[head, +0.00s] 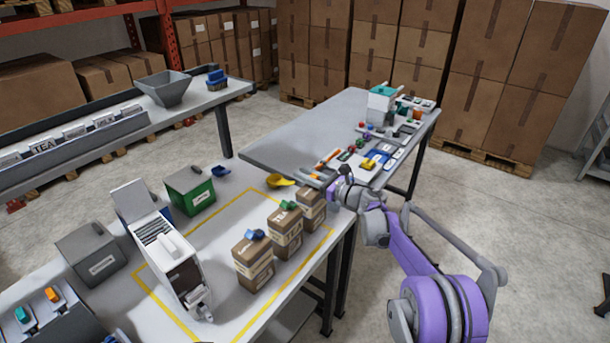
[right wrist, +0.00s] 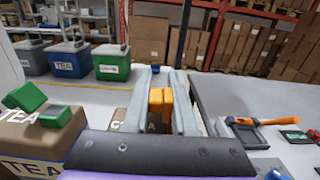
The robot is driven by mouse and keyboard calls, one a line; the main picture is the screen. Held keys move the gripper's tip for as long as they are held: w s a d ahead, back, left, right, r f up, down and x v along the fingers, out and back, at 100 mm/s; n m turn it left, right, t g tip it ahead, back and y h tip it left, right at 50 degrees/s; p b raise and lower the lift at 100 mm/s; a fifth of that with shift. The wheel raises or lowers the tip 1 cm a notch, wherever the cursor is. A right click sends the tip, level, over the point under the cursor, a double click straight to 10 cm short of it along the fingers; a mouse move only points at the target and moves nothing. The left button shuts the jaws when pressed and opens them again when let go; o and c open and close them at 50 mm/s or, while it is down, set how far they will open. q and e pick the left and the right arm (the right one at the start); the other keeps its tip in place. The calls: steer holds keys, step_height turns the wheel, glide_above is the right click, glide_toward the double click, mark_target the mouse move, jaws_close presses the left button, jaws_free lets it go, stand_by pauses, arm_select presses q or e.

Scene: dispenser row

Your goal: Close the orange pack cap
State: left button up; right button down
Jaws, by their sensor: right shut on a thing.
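Three brown packs stand in a row at the right of the near table. The nearest pack (head: 254,268) has a blue cap (head: 255,234), and the middle pack (head: 285,238) has a green cap (head: 284,206). The far pack (head: 312,210) is partly covered by my right gripper (head: 325,184). In the right wrist view, the orange cap (right wrist: 161,105) shows as two upright orange pieces side by side between the fingers. My right gripper is shut on it, above the far pack. My left gripper is not in view.
A white dispenser (head: 165,245) stands left of the packs, with a green bin (head: 190,190) behind it. A yellow scoop (head: 280,181) lies behind the far pack. A second table (head: 275,145) with small tools stands close behind. An orange-handled tool (right wrist: 252,128) shows right of the gripper.

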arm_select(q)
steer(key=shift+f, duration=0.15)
arm_select(e)
steer(key=shift+m, duration=0.3)
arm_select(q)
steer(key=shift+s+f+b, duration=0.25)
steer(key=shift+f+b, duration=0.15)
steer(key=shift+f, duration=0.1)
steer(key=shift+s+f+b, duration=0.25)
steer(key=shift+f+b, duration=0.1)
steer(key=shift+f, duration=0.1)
arm_select(e)
steer(key=shift+w+d+r+m, duration=0.1)
steer(key=shift+w+m, duration=0.05)
steer(key=shift+m, duration=0.9)
steer(key=shift+w+d+m, duration=0.1)
steer(key=shift+w+m, duration=0.05)
steer(key=shift+m, duration=0.85)
steer(key=shift+w+d+r+m, duration=0.1)
steer(key=shift+w+m, duration=0.05)
steer(key=shift+m, duration=0.9)
